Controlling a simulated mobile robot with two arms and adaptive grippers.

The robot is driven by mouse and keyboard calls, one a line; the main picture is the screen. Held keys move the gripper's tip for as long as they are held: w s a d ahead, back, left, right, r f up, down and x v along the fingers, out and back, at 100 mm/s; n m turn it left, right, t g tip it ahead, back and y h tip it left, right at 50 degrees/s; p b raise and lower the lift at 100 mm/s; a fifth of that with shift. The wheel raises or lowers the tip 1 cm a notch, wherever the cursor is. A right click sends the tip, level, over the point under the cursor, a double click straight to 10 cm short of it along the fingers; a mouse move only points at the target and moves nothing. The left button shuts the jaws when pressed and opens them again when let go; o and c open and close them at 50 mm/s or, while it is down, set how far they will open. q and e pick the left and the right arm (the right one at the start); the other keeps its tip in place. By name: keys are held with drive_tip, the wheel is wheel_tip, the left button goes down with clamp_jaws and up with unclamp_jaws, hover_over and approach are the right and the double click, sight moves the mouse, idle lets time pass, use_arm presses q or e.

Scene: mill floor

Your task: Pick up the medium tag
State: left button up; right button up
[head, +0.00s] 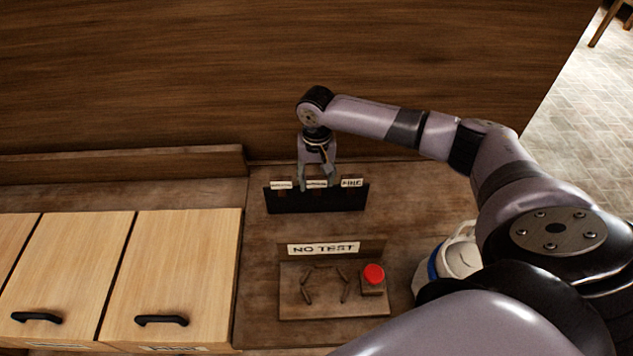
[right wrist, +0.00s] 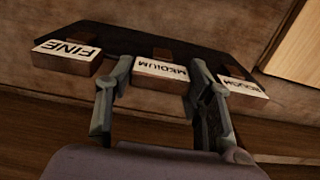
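My right gripper (right wrist: 160,78) is open, with one finger on each side of the medium tag. It reaches down to the rack from above in the head view (head: 317,178). A narrow gap shows by one finger; contact at the other is unclear. The tag still sits in the rack. My left gripper is not in view.
The fine tag (right wrist: 68,58) and the rough tag (right wrist: 242,86) sit close beside the fingers. In front of the rack stand a NO TEST sign (head: 323,249) and a board with a red button (head: 374,274). A white-and-blue container (head: 459,258) is at the right.

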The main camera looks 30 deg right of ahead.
drive_tip(key=c, duration=0.4)
drive_tip(key=shift+r, duration=0.15)
drive_tip(key=shift+c, duration=0.2)
